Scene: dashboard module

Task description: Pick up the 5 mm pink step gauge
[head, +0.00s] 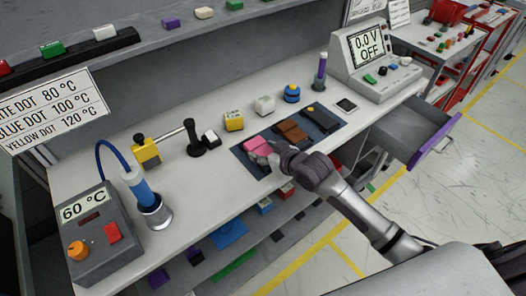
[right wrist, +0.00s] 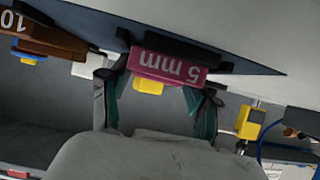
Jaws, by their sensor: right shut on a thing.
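The pink step gauge (head: 256,145) lies at the left end of the dark blue mat (head: 238,153) on the workbench. In the right wrist view the pink gauge (right wrist: 160,66) shows upside-down "5 mm" lettering and a dark part along its edge. My right gripper (head: 273,152) reaches in from the right and is shut on the gauge. In the right wrist view the gripper (right wrist: 155,98) has its green-padded fingers at either side of the gauge. Whether the gauge is clear of the mat is hard to tell. My left gripper is not in view.
A brown gauge (head: 291,131) marked "10" in the wrist view and a black gauge (head: 322,117) lie beside the pink one. A yellow block (head: 234,121), a white block (head: 265,105) and a blue round item (head: 292,94) stand behind. An open drawer (head: 415,140) juts out at right.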

